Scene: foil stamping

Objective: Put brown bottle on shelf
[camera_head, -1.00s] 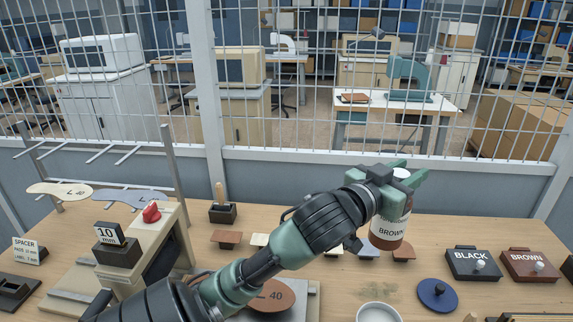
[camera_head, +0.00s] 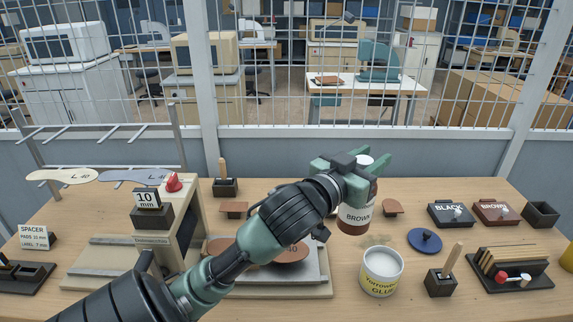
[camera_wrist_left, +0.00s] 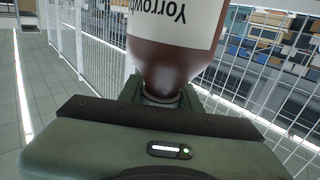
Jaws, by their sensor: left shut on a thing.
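The brown bottle (camera_head: 354,219) has a white label reading BROWN. Part of the bottle is hidden behind my gripper and arm. I cannot make out a clear shelf; a pronged metal rack (camera_head: 110,133) stands at the left back. My right gripper is not in view.
A glue tub (camera_head: 381,272), a blue disc (camera_head: 425,240), BLACK (camera_head: 451,214) and BROWN (camera_head: 497,212) boxes and a slotted holder (camera_head: 508,268) stand on the right. The press (camera_head: 168,225) is left of my arm. A wire fence (camera_head: 390,100) closes the back.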

